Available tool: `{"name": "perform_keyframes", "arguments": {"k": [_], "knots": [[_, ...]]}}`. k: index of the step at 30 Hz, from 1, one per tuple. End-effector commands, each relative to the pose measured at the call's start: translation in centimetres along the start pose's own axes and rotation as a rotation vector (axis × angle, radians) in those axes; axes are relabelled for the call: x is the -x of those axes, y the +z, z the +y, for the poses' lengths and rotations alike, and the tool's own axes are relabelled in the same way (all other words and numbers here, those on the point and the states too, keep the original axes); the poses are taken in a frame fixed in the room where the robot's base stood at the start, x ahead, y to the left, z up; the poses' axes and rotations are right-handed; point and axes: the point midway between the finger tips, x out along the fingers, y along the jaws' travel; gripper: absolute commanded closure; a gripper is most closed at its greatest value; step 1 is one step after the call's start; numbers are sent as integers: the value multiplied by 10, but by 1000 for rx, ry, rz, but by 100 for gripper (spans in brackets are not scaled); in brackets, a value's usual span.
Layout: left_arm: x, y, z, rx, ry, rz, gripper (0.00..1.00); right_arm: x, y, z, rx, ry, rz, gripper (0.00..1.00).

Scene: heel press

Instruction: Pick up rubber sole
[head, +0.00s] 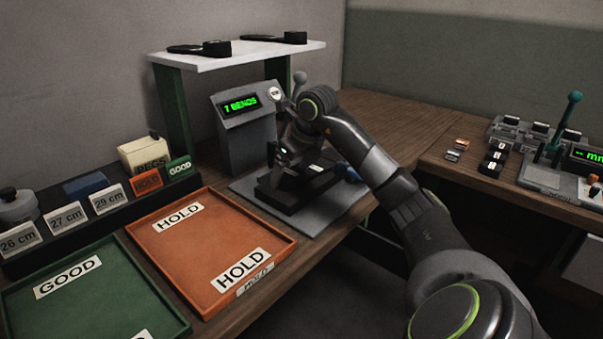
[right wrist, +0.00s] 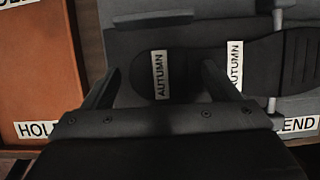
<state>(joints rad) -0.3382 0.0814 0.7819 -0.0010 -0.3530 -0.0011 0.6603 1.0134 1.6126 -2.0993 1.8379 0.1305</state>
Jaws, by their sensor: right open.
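A black rubber sole with white AUTUMN labels lies on the bend machine; in the right wrist view (right wrist: 190,58) it stretches from between my fingers to the right edge. In the head view my right gripper (head: 296,165) is over the machine's dark bed, and its arm and wrist hide part of the bed and sole. In the right wrist view my right gripper (right wrist: 158,78) is open, with one finger left of the sole's end and the other over the sole. I cannot tell whether the fingers touch it. My left gripper is not in view.
The machine's grey box (head: 245,130) reads "7 BENDS". An orange HOLD tray (head: 180,265) and a green GOOD tray (head: 100,300) lie to the left. Two dark soles rest on the white shelf (head: 240,58) behind. A second device with a teal lever (head: 565,120) stands at the right.

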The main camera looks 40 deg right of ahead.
Motion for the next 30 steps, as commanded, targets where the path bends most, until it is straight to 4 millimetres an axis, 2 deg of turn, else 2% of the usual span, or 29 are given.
{"name": "perform_keyframes", "arguments": {"k": [6,18,26,30], "knots": [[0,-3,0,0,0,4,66,-1,0,0,0,-1,0,18],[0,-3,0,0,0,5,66,0,0,0,1,-1,-1,71],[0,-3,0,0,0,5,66,2,1,0,1,-1,-3,72],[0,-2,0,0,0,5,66,16,8,0,1,-1,-5,72]]}}
